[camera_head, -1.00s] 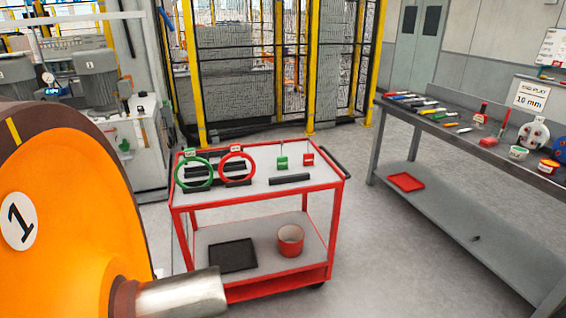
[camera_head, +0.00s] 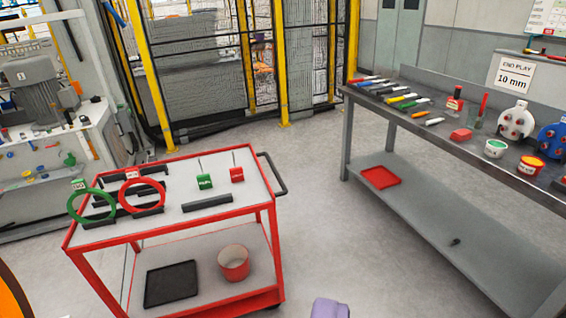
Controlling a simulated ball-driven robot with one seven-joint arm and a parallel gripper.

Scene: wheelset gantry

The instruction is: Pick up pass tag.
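A small green tag (camera_head: 205,181) stands on the top of the red cart (camera_head: 190,231), towards its right side. Its lettering is too small to read for sure, but its green colour fits the pass tag. A similar red tag (camera_head: 236,175) stands just right of it, apart from it. Thin upright wires or stems show above both tags. My gripper's fingers do not show. A purple piece (camera_head: 330,309) pokes in at the bottom edge; I cannot tell what it is.
A green ring (camera_head: 79,218) and a red ring (camera_head: 122,199) stand in black holders on the cart. Below are a black tray (camera_head: 171,284) and a red bin (camera_head: 233,262). A grey bench (camera_head: 440,130) with markers and pots stands right.

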